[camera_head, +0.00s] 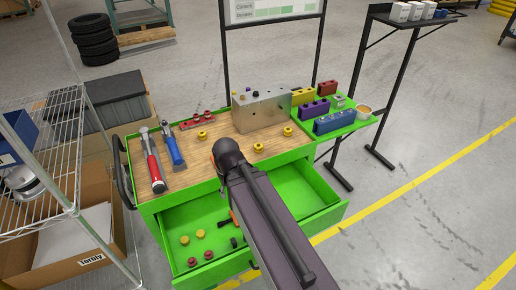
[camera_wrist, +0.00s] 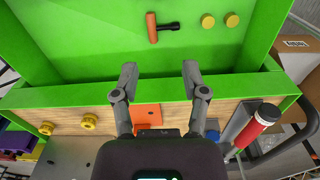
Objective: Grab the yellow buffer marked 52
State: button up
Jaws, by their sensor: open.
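Several yellow buffers are in view, and I cannot read a 52 on any. On the wooden top in the head view, one yellow buffer (camera_head: 202,134) is at left, another (camera_head: 258,147) is in the middle and a third (camera_head: 287,131) is further right. Two yellow round pieces (camera_head: 200,234) lie in the open drawer; they also show in the wrist view (camera_wrist: 207,21). Two yellow buffers (camera_wrist: 89,121) on the top show at left in the wrist view. My gripper (camera_wrist: 159,70) is open and empty over the drawer's edge; my arm hides it in the head view.
The green drawer (camera_head: 300,193) is open and also holds red round pieces (camera_head: 208,255) and an orange-handled tool (camera_wrist: 152,28). A metal block (camera_head: 262,112) stands at the back of the top. Red and blue clamps (camera_head: 154,165) lie at left. A wire shelf (camera_head: 40,165) stands at far left.

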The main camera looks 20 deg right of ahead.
jog(key=o, duration=0.5)
jog(key=shift+w+d+f, duration=0.1)
jog(key=shift+w+f, duration=0.05)
jog(key=n+h+b, duration=1.3)
jog(key=n+b, duration=0.3)
jog(key=n, duration=0.2)
send_near(255, 148)
jog(key=shift+s+a+f+t, duration=0.2)
jog(key=shift+s+a+t, duration=0.1)
jog(key=shift+s+a, duration=0.6)
jog(key=shift+w+a+r+n+h+b, duration=0.1)
jog(key=shift+w+r+n+h+b, duration=0.25)
jog(key=shift+w, duration=0.3)
jog(key=b+x, duration=0.3)
jog(key=x, duration=0.4)
jog(key=shift+d+f, duration=0.25)
jog(key=shift+d, duration=0.05)
jog(key=shift+d+f, duration=0.1)
jog(key=shift+d, duration=0.35)
